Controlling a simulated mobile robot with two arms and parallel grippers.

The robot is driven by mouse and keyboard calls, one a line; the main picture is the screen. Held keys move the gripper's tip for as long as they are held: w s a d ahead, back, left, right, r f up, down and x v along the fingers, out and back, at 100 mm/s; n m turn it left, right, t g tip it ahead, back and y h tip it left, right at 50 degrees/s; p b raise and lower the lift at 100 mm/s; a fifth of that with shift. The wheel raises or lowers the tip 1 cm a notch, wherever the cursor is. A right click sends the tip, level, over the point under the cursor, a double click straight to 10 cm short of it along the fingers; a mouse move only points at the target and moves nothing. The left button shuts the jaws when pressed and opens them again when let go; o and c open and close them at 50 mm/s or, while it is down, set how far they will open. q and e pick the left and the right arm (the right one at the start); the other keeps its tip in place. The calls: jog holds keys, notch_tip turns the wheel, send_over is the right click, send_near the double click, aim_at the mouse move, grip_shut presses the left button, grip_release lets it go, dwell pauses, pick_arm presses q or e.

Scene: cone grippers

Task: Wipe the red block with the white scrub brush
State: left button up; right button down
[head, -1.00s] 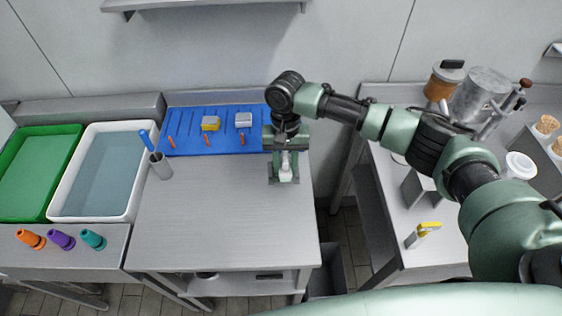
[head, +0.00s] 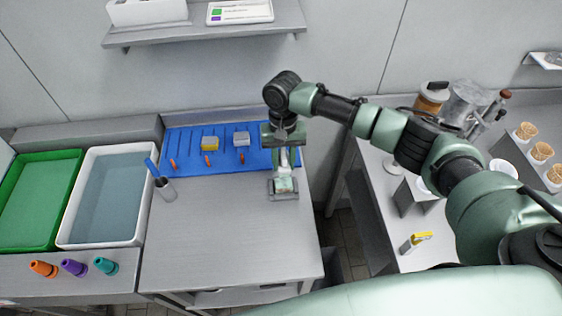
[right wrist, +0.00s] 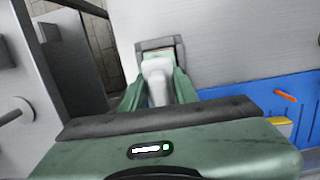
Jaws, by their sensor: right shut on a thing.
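I cannot make out the red block; the inside of the frame is mostly hidden. My left gripper is not in view.
The blue mat (head: 190,166) holds a yellow-and-grey block (head: 210,144), a grey-white block (head: 241,139) and orange pieces. A cup with a blue-handled tool (head: 165,188) stands left. The table (head: 220,240) is clear in front. A gap separates the right counter.

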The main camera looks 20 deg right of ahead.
aim_at(284, 154)
jog(key=shift+w+r+p, duration=0.1)
jog(key=shift+r+p, duration=0.2)
jog(key=shift+r, duration=0.25)
jog(key=shift+r+p, duration=0.3)
jog(key=shift+r, duration=0.65)
jog(key=shift+s+a+r, duration=0.1)
jog(key=shift+s, duration=0.1)
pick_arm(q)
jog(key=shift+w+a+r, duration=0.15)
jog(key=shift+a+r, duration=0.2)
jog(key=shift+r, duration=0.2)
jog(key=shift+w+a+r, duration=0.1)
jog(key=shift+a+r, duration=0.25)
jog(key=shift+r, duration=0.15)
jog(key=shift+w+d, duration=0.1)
pick_arm(e)
jog(key=shift+w, duration=0.2)
